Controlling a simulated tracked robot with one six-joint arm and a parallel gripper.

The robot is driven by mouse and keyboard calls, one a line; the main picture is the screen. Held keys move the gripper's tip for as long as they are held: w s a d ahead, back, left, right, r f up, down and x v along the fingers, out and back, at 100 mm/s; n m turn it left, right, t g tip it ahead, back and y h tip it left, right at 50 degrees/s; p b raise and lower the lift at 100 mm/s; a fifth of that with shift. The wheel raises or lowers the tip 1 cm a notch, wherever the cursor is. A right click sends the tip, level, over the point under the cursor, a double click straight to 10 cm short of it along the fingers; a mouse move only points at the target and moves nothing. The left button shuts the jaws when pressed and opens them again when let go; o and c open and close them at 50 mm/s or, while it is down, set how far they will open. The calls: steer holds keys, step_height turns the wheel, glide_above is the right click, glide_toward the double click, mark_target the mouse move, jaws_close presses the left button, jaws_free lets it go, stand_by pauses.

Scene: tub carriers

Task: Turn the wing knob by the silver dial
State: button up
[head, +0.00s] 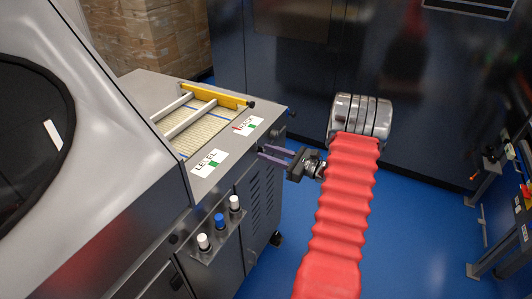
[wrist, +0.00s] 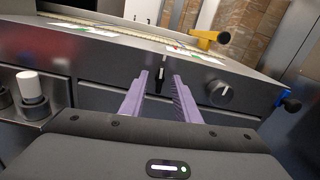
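In the wrist view the wing knob (wrist: 160,78), a narrow dark upright grip with a pale mark, stands on the dark front panel of the machine. The round silver dial (wrist: 220,95) is just to its right on the same panel. My gripper (wrist: 158,85) is open, with its two purple fingers apart and the knob showing between their tips. I cannot tell whether the tips reach past the knob or touch it. In the head view my gripper (head: 264,155) points at the machine's side; the knob and dial cannot be made out there.
White and blue posts (head: 219,220) stick out on a ledge near the gripper; a white one (wrist: 31,85) shows at left in the wrist view. A yellow bar (head: 215,95) with a black end lies on the machine top. Blue floor (head: 420,215) is open at right.

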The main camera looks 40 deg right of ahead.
steer(key=shift+w+a, duration=0.2)
steer(key=shift+w, duration=0.45)
steer(key=shift+c, duration=0.5)
jaws_close()
